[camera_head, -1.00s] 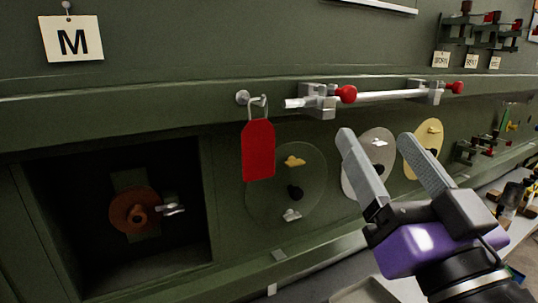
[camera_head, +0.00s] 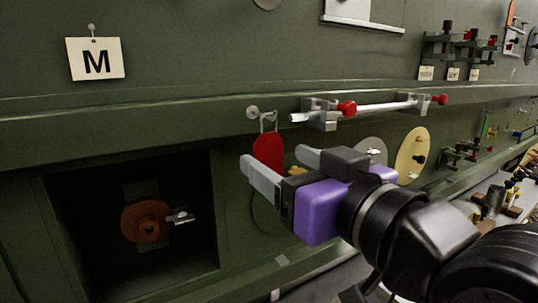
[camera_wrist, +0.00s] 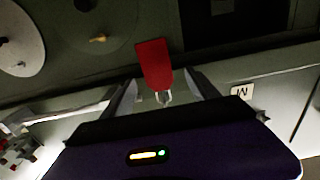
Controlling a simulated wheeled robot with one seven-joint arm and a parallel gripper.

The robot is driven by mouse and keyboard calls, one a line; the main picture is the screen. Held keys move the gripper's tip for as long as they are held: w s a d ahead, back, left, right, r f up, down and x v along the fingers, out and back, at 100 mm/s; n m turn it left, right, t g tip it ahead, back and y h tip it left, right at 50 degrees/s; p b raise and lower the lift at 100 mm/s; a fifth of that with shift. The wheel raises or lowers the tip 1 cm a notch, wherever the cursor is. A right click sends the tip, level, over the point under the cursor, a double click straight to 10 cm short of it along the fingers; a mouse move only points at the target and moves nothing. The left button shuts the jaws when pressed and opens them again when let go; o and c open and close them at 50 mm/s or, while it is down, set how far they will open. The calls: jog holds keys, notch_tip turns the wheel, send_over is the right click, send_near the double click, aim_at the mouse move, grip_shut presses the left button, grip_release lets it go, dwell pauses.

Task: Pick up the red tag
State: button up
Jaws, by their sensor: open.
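The red tag (camera_head: 268,149) hangs by a wire loop from a hook (camera_head: 262,114) on the green panel. In the head view my gripper (camera_head: 277,168) is open, its two fingers pointing at the tag and covering the tag's lower part. In the wrist view the red tag (camera_wrist: 154,64) shows upside down, with its wire loop between the open fingers (camera_wrist: 160,88). I cannot tell whether either finger touches the tag.
A silver rod with red knobs (camera_head: 378,108) is clamped just right of the hook. A dark recess holding an orange round part (camera_head: 146,221) lies at lower left. Round plates (camera_head: 412,156) sit on the panel to the right. A white M card (camera_head: 96,59) hangs at upper left.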

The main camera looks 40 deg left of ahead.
aim_at(270, 148)
jog(key=x, duration=0.1)
jog(key=p+x, duration=0.1)
jog(key=x, duration=0.2)
jog(key=shift+w+a+r, duration=0.2)
jog(key=shift+w+r, duration=0.05)
jog(key=shift+r, duration=0.1)
jog(key=c, duration=1.3)
jog(key=shift+c, duration=0.5)
